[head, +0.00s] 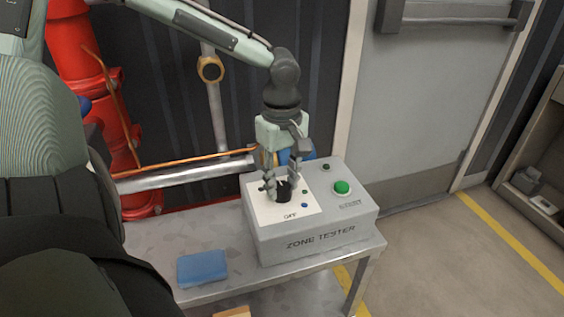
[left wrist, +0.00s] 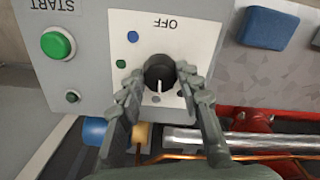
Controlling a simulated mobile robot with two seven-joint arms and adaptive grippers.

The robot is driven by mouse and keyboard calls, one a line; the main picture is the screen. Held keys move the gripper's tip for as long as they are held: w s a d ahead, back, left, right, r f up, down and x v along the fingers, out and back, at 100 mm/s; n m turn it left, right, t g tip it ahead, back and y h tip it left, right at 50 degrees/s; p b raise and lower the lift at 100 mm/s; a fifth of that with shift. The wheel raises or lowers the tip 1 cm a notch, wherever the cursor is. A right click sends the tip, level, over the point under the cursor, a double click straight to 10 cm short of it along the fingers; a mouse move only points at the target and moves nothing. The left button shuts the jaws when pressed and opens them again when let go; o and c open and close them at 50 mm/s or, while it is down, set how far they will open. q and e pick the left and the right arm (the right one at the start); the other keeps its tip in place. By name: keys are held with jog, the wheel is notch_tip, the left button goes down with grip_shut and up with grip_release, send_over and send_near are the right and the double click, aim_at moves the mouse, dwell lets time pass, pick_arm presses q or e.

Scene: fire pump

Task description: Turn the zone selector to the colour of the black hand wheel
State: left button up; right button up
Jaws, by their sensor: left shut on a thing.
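The grey zone tester box (head: 318,238) stands on the metal table. Its black zone selector knob (head: 284,192) sits on a white plate marked OFF. My left gripper (head: 283,186) is above the plate with its fingers shut on the knob. In the left wrist view the fingers lie on both sides of the knob (left wrist: 159,70). Its white pointer points down, away from OFF. A blue dot (left wrist: 133,36), a green dot (left wrist: 120,64) and greyish dots near the fingertips surround it. I cannot make out a black hand wheel. My right gripper is not in view.
A green START button (head: 342,187) is right of the plate. A blue block (head: 203,267) lies on the table (head: 222,235). Red pipework (head: 75,75), a silver pipe (head: 185,176) and a brass ring (head: 210,69) are behind. Floor at the right is clear.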

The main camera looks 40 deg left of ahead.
aim_at(282, 186)
pick_arm(q)
jog(key=shift+n, duration=0.9)
jog(key=n+b, duration=0.1)
jog(key=n, duration=0.3)
jog(key=shift+n, duration=1)
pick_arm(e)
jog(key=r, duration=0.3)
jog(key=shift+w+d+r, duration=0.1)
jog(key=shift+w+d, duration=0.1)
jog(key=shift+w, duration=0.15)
pick_arm(q)
jog(key=shift+n, duration=0.3)
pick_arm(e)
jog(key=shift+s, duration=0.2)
pick_arm(q)
jog(key=o, duration=1.2)
jog(key=shift+c, duration=0.2)
notch_tip(282, 186, up, 12)
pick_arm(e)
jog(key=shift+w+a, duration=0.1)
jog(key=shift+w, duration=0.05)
